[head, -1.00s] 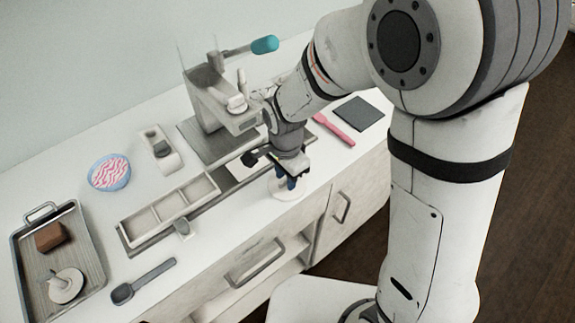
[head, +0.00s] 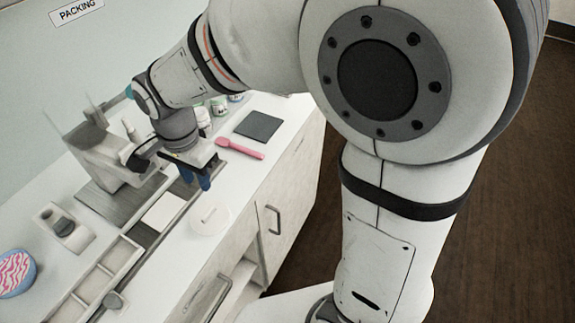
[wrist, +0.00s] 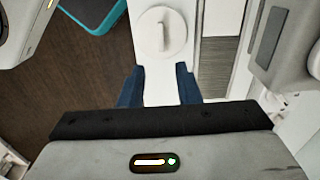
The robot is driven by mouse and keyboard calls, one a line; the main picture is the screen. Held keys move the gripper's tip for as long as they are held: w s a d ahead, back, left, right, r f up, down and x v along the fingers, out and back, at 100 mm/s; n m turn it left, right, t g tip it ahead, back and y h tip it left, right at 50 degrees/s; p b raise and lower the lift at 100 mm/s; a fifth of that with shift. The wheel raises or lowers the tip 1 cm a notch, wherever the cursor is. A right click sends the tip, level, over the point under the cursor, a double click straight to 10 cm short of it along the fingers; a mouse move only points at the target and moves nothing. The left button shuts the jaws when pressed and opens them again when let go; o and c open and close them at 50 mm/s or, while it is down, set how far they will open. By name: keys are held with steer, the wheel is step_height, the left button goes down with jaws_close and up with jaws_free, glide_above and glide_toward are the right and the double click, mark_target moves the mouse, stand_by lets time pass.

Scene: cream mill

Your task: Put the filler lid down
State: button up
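The filler lid (head: 209,220), a flat white disc with a small raised handle bar, lies flat on the white counter near its front edge. In the wrist view the lid (wrist: 160,33) shows beyond my fingertips, apart from them, with its handle upward. My gripper (head: 198,180) has blue fingers and is above the counter, behind the lid in the head view. In the wrist view my gripper's fingers (wrist: 160,75) are spread with nothing between them.
The grey-white machine (head: 110,155) stands just left of my gripper. A pink spatula-like tool (head: 240,149) and a dark square mat (head: 258,126) lie to the right. A pale divided tray (head: 105,270) is at the front left. Bare counter surrounds the lid.

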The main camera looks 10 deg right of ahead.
steer(key=s+d+r+n+t, duration=0.1)
steer(key=s+d+n, duration=0.3)
steer(key=d, duration=0.7)
steer(key=s+d+r+n+t, duration=0.2)
steer(key=s+d+r+n, duration=0.1)
steer(key=d, duration=0.9)
steer(key=shift+s+d+n, duration=0.2)
steer(key=shift+s+n, duration=0.2)
steer(key=shift+r, duration=0.1)
steer(key=shift+a, duration=0.1)
